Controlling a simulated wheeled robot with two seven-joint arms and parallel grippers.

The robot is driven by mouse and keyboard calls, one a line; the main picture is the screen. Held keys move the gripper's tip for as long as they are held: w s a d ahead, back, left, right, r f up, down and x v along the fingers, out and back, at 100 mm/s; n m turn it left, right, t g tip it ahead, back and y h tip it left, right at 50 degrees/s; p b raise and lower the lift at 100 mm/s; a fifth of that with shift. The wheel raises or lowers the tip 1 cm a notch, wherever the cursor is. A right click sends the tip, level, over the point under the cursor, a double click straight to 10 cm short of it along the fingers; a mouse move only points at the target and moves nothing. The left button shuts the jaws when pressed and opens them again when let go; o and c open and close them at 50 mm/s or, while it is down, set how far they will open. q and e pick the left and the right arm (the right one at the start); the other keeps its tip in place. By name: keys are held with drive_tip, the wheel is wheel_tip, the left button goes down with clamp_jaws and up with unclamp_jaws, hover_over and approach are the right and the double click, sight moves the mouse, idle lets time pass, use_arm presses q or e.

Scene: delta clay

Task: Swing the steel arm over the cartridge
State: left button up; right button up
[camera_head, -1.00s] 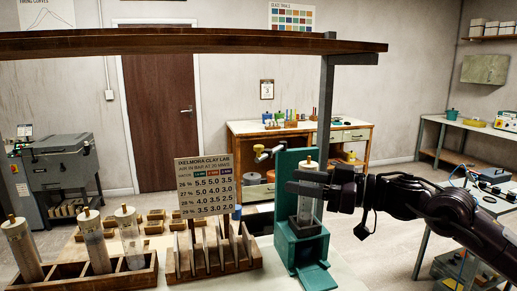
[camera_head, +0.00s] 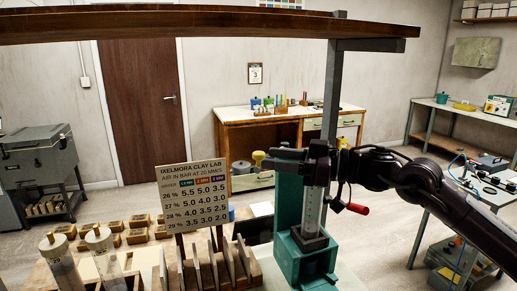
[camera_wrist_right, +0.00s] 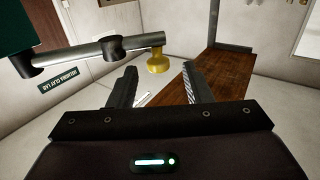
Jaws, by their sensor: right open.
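The green press stand (camera_head: 290,205) stands at the table's front right. A clear cartridge (camera_head: 312,208) is upright in its base, its top hidden behind my right gripper. The steel arm (camera_wrist_right: 90,48) crosses the upper left of the right wrist view, with dark collars and a yellow knob (camera_wrist_right: 157,62) at its end. In the head view the knob (camera_head: 258,158) shows left of the stand; most of the arm is hidden there. My right gripper (camera_head: 271,158) is open and empty, level with the stand's top. In the wrist view the knob lies just beyond and between its fingertips (camera_wrist_right: 160,72). My left gripper is not in view.
A pressure chart (camera_head: 196,190) stands on a wooden rack (camera_head: 215,268) left of the press. More cartridges (camera_head: 100,245) stand at the far left. A wooden shelf (camera_head: 200,22) on a steel post (camera_head: 331,90) hangs above.

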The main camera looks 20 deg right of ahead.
sight(259, 153)
drive_tip(key=p+x, duration=0.1)
drive_tip(key=x, duration=0.3)
drive_tip(key=shift+w, duration=0.1)
drive_tip(key=shift+w+a+f, duration=0.1)
drive_tip(key=shift+w+a, duration=0.05)
drive_tip(key=shift+w, duration=0.05)
drive_tip(key=shift+s, duration=0.15)
drive_tip(key=c, duration=0.9)
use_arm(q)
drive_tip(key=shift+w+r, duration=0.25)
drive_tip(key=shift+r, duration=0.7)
use_arm(e)
clamp_jaws()
